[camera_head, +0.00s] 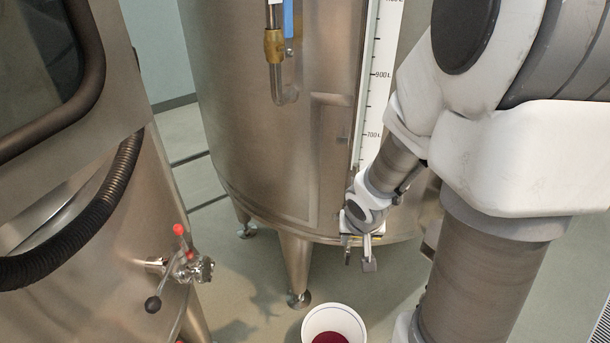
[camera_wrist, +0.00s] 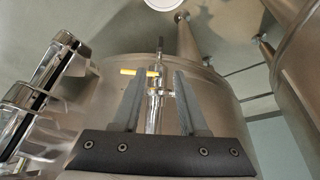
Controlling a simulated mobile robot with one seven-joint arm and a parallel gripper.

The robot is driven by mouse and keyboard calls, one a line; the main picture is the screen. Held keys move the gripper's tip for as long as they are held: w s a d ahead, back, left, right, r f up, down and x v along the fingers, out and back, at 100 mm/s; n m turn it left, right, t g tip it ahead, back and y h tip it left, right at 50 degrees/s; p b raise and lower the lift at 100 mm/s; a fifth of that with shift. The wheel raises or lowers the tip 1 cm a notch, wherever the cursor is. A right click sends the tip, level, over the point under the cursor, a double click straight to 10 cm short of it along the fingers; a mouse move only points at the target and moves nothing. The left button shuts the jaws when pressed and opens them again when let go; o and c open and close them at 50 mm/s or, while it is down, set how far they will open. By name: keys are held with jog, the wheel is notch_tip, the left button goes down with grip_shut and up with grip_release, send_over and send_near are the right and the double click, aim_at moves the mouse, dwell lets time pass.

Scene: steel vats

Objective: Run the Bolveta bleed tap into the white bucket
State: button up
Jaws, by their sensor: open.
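My gripper (camera_head: 358,258) is open in front of the lower wall of the middle steel vat (camera_head: 250,130). In the wrist view my gripper (camera_wrist: 160,74) has its fingers apart, with a slim steel tap (camera_wrist: 154,108) with a yellow handle (camera_wrist: 140,72) showing between them. I cannot tell its depth or whether the fingers touch it. The white bucket (camera_head: 308,325) stands on the floor at the bottom of the head view, with dark red content inside. The bucket's edge also shows at the top of the wrist view (camera_wrist: 160,4). No Bolveta name is readable.
A left steel vessel (camera_head: 110,240) carries a tap (camera_head: 185,268) with a red tip and black knob, below a black hose (camera_head: 90,232). A pipe with a brass fitting (camera_head: 274,46) and a level scale (camera_head: 374,80) run down the middle vat. A vat leg (camera_head: 296,268) stands near the bucket.

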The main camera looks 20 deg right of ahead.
aim_at(348, 257)
jog(key=b+x, duration=0.9)
jog(key=x, duration=0.7)
jog(key=shift+s+a+f+b, duration=0.1)
jog(key=shift+b, duration=0.3)
jog(key=shift+w+f, duration=0.35)
jog(key=shift+f, duration=0.3)
grip_shut()
